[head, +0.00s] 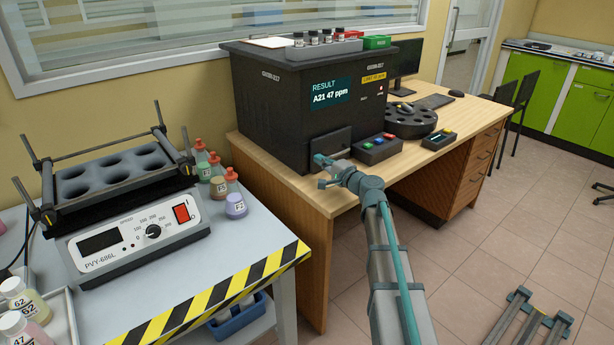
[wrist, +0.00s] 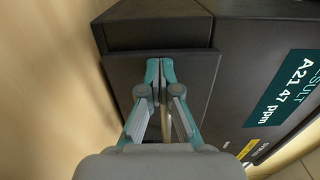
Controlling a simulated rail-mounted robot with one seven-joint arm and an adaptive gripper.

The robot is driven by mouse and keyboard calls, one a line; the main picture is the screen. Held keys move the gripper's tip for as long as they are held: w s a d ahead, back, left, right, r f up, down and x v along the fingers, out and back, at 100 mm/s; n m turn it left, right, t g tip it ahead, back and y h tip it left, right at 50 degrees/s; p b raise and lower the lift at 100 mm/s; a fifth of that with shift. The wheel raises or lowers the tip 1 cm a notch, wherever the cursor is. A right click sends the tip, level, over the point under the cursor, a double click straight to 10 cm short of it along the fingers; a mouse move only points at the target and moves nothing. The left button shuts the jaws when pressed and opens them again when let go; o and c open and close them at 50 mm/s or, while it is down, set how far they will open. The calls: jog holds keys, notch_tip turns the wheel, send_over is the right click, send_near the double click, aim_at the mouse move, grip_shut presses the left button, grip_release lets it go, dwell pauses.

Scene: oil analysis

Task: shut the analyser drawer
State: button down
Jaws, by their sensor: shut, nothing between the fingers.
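The analyser (head: 345,100) is a large black box on the wooden desk, with a lit screen reading "RESULT A21 47 ppm". Its drawer front (head: 333,142) is a dark flat panel low on the front face. The panel also shows in the wrist view (wrist: 200,75), standing slightly proud of the box; I cannot tell whether any gap is left behind it. My gripper (head: 318,160) is shut and empty, with its teal fingertips pointing at the panel. In the wrist view the fingertips (wrist: 160,68) overlap the panel; whether they touch it is unclear.
A button box (head: 377,149), a round dark carousel (head: 410,120) and a small device (head: 439,139) stand right of the drawer. Vials in a rack (head: 324,46) sit on top of the analyser. A shaker (head: 135,235) and bottles (head: 235,204) occupy the left bench.

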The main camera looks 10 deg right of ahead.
jog(key=shift+w+a, duration=0.1)
jog(key=shift+w, duration=0.3)
jog(key=shift+r, duration=0.15)
jog(key=shift+w, duration=0.1)
jog(key=shift+r, duration=0.1)
